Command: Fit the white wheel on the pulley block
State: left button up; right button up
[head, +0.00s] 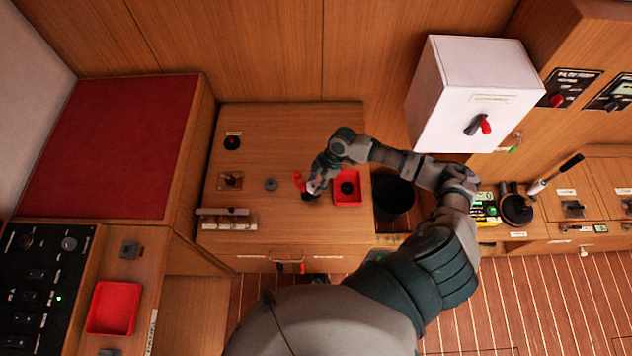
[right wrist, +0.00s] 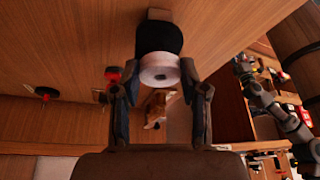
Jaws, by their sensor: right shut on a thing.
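My right gripper (head: 312,188) is low over the wooden worktop, just left of a red tray. In the right wrist view the white wheel (right wrist: 160,72), a thick disc with a small centre hole, sits between my fingers, which are shut on it. A dark rounded piece (right wrist: 158,40) lies right behind the wheel; I cannot tell whether they touch. In the head view a small red piece (head: 298,179) stands beside the gripper. I cannot tell surely which piece is the pulley block. My left gripper is out of view.
The red tray (head: 347,201) holds a dark round piece. A grey round piece (head: 271,184), a brown square plate (head: 230,181) and a slotted rack (head: 229,224) are on the worktop (head: 290,135). A black bin (head: 393,197) stands right.

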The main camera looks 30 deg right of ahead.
jog(key=shift+f, duration=0.2)
jog(key=shift+a+r, duration=0.1)
jog(key=shift+a, duration=0.05)
jog(key=shift+a+r+p, duration=0.1)
jog(key=shift+r+p, duration=0.15)
jog(key=shift+p, duration=0.15)
jog(key=shift+d, duration=0.2)
jog(key=shift+d+p, duration=0.1)
jog(key=shift+p, duration=0.35)
